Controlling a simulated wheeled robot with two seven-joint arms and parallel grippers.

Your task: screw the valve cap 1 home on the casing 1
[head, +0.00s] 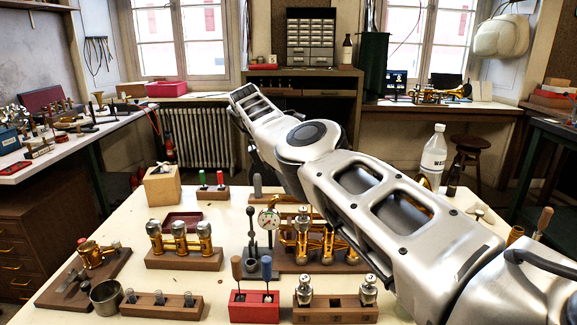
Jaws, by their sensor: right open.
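A brass valve section (303,240) with upright casings stands on a wooden base in the middle of the table, partly behind my right arm. A silver top shows on one of its casings; I cannot tell which number it is or how it is seated. A wooden rack (335,314) at the front holds two silver knobbed pieces (304,290), (368,290), with a gap between them. I cannot tell which piece is valve cap 1. My right gripper (243,108), at the far end of my right arm, is open, high and behind the valve section. My left gripper is out of view.
Another brass valve block (180,243) stands on the left. A red holder (254,308) with two drivers, a dial gauge stand (268,220), a metal cup (106,296) and a wooden block (163,187) stand on the table. A white bottle (434,155) is behind my right arm.

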